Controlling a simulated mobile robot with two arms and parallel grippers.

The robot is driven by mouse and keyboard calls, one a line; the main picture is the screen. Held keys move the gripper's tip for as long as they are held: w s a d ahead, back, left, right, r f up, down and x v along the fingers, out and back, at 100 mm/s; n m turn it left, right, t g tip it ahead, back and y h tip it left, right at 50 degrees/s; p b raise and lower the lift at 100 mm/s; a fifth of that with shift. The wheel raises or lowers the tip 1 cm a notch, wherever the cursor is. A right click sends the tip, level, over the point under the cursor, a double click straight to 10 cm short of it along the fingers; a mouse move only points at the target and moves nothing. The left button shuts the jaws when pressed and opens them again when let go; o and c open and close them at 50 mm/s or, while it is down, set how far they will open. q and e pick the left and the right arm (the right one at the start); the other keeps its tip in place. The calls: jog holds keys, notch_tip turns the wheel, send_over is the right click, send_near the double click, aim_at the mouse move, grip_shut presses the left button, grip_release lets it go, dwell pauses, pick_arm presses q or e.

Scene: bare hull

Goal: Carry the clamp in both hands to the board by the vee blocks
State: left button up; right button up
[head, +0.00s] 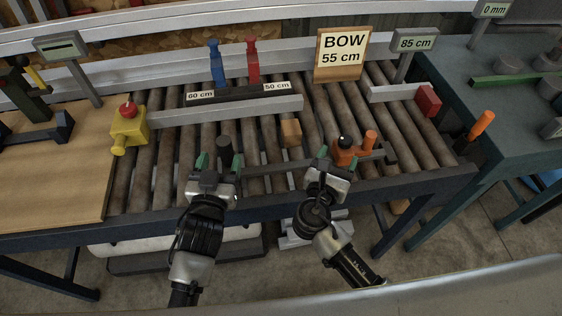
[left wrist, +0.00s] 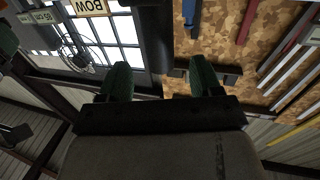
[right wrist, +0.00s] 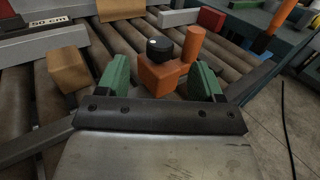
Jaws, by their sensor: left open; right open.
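The clamp lies across the rollers as a long grey bar (head: 280,166) with an orange head (head: 345,155) at its right, carrying a black knob and an orange handle. A dark upright grip (head: 224,148) stands at its left end. My left gripper (head: 220,163) is open, with its green fingers on either side of the dark grip. My right gripper (head: 340,163) is open just in front of the orange head; in the right wrist view the orange head (right wrist: 160,78) shows between its fingers. Whether either gripper touches the clamp I cannot tell. A wooden board (head: 60,175) lies at the left, with dark block-like pieces (head: 35,132) on it.
A yellow block (head: 128,132) with a red knob stands beside the board. A small wooden block (head: 291,133) sits behind the bar. A rack (head: 240,93) holds a blue and a red piece. The BOW sign (head: 342,55) stands behind. A teal bench (head: 500,130) is at the right.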

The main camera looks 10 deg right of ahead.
aim_at(226, 137)
pick_arm(q)
jog(key=x, duration=0.6)
jog(key=shift+w, duration=0.35)
pick_arm(e)
jog(key=x, duration=0.6)
jog(key=shift+w+d, duration=0.2)
jog(key=shift+w, duration=0.05)
pick_arm(q)
jog(key=shift+c, duration=0.5)
pick_arm(e)
jog(key=shift+c, duration=0.5)
pick_arm(q)
grip_shut()
pick_arm(e)
grip_shut()
